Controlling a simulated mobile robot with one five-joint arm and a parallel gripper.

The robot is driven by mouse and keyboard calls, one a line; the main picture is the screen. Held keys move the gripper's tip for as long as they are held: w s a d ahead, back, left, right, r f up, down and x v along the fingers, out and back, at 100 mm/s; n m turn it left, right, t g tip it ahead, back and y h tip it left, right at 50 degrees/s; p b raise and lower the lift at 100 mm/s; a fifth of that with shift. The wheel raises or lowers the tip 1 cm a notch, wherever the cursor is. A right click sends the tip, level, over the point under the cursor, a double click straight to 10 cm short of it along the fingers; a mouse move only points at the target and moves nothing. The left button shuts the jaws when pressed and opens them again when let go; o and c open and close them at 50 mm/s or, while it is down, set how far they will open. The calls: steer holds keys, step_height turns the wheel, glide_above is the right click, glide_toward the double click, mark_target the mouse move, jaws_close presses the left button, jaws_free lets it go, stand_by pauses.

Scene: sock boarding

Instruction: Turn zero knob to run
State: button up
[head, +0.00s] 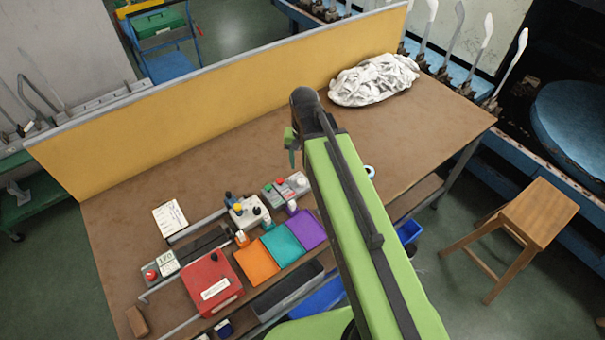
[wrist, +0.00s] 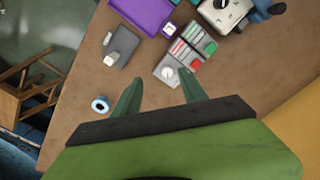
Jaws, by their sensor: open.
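A small grey control box (head: 277,193) stands on the brown bench, left of my arm. In the wrist view the control box (wrist: 187,50) has a green button, a red button, small striped panels and a round white knob (wrist: 168,72). This may be the zero knob; its label is too small to read, and so is its setting. My gripper (wrist: 162,88) is open and empty, its two green fingers apart with the knob showing between and beyond their tips. In the head view my gripper (head: 291,147) hangs behind the box. I cannot tell its height above the bench.
A pale device with black and blue knobs (head: 245,211) stands beside the box. Orange, teal (head: 283,245) and purple trays lie in front. A red box (head: 212,283) is left, a white cloth bundle (head: 374,80) back right, a blue-white ring (wrist: 100,104) nearby.

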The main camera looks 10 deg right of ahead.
steer(key=w+r+m+p, duration=0.2)
steer(key=w+r+m, duration=0.1)
steer(key=w, duration=0.2)
steer(key=b, duration=1.8)
glide_toward(301, 181)
steer(key=shift+m, duration=0.4)
step_height(301, 181, down, 9)
steer(key=shift+r, duration=0.1)
steer(key=shift+r, duration=0.1)
jaws_close()
